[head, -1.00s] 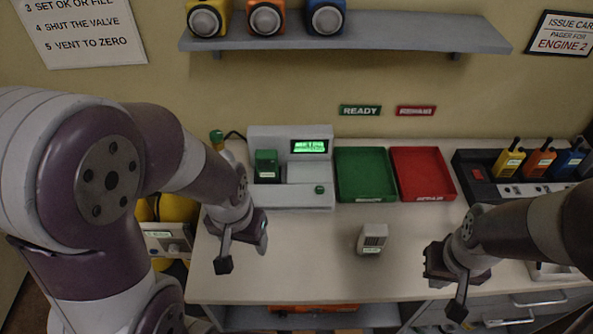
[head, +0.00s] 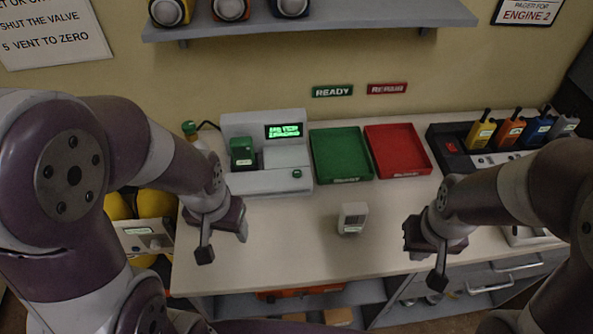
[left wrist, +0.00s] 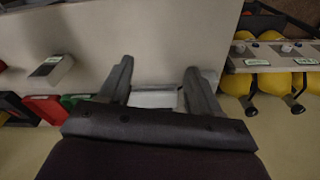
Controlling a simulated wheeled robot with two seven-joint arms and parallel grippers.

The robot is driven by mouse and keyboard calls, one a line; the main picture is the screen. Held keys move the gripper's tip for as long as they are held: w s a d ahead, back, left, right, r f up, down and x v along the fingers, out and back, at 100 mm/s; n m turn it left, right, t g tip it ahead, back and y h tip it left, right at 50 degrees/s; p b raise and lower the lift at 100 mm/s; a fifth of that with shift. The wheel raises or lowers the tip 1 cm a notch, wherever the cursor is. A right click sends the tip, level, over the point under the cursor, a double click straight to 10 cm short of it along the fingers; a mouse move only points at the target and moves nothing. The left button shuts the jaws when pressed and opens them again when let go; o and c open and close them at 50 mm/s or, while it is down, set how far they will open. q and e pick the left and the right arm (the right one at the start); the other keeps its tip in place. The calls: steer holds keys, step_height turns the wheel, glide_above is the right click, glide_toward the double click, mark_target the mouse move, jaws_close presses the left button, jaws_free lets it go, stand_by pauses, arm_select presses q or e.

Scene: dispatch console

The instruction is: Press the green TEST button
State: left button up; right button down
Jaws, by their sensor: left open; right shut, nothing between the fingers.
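The white test console (head: 270,183) stands at the back left of the desk with a lit green screen (head: 285,131). A small green button (head: 297,173) sits on its front right; its lettering is too small to read. A green handheld unit (head: 242,152) stands in the console's left bay. My left gripper (head: 223,243) is open and empty, in front of the console's left part and apart from the button. Its spread fingers also show in the left wrist view (left wrist: 158,80), with a white surface between them. My right gripper (head: 427,258) is shut and empty over the desk's front right.
A grey-white unit (head: 352,218) stands mid-desk. A green tray (head: 338,180) and a red tray (head: 405,174) lie right of the console. A dark charger rack (head: 450,147) with several radios is at the right. A shelf (head: 330,24) hangs above. The desk's front middle is clear.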

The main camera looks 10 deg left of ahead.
arm_select(q)
jaws_close()
stand_by(1.7)
